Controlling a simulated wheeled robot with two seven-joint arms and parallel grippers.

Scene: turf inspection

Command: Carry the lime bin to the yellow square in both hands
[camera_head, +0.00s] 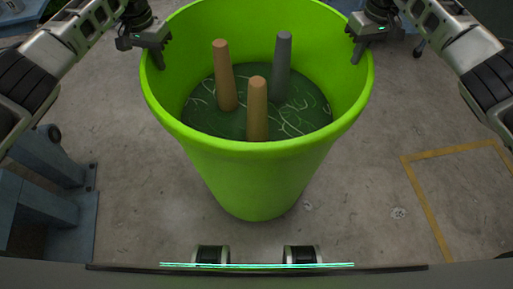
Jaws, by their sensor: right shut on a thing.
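The lime bin (255,175) is upright in front of me in the middle of the view. Two tan pegs (225,75) (257,108) and one grey peg (282,68) stand inside on its dark green, pale-streaked bottom. My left gripper (160,52) is at the left of the rim, with a finger inside the wall; its closure is unclear. My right gripper (358,48) is shut on the right of the rim. The yellow square (425,203) is an outline on the floor at the right, partly out of view. I cannot tell whether the bin touches the floor.
A dark caster (419,50) shows at the upper right.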

